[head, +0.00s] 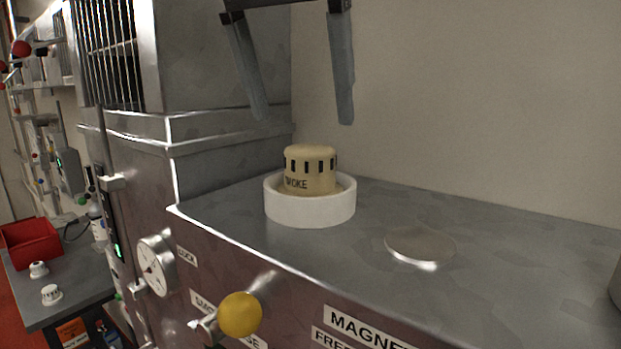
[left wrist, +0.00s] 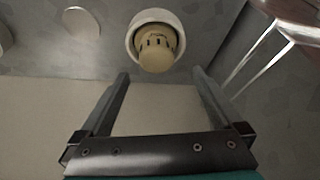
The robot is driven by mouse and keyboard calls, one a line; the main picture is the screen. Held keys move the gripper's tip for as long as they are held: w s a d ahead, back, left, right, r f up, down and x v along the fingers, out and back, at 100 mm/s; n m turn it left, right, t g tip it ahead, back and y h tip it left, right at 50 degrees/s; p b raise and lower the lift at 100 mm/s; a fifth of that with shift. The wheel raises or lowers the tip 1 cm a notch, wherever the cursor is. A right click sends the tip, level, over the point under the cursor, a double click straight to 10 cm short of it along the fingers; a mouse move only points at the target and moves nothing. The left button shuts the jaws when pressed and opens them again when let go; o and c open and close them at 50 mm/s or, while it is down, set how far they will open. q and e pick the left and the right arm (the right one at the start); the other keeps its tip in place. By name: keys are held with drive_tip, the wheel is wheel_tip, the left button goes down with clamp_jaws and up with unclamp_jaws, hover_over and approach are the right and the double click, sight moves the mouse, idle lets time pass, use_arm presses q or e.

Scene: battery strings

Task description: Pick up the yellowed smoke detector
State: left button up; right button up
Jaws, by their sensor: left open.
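The yellowed smoke detector (head: 310,168) is a short tan cylinder with dark slots and the letters "MOKE" readable on its side. It sits upright inside a white ring-shaped holder (head: 310,211) on the grey metal top. It also shows in the left wrist view (left wrist: 157,50), within the white ring (left wrist: 133,27). My left gripper (head: 301,122) is open and empty. In the head view its two fingers point down above the detector, apart from it. In the left wrist view the fingers (left wrist: 160,75) lie to either side below the detector. My right gripper is not in view.
A flat round metal disc (head: 420,246) lies right of the ring. A tall metal cabinet (head: 220,60) stands left, and a wall is behind. A yellow knob (head: 240,314) and a gauge (head: 155,266) are on the front. A red bin (head: 30,243) is at lower left.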

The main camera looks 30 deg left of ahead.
sight(309, 147)
use_arm(q)
drive_tip(key=shift+s+d+x, duration=0.1)
drive_tip(key=shift+d+x, duration=0.05)
drive_tip(key=shift+x, duration=1.35)
drive_tip(key=shift+s+d+x, duration=0.1)
drive_tip(key=shift+s+x, duration=0.05)
drive_tip(key=shift+x, duration=1.35)
drive_tip(key=shift+f, duration=0.1)
drive_tip(key=c, duration=1.5)
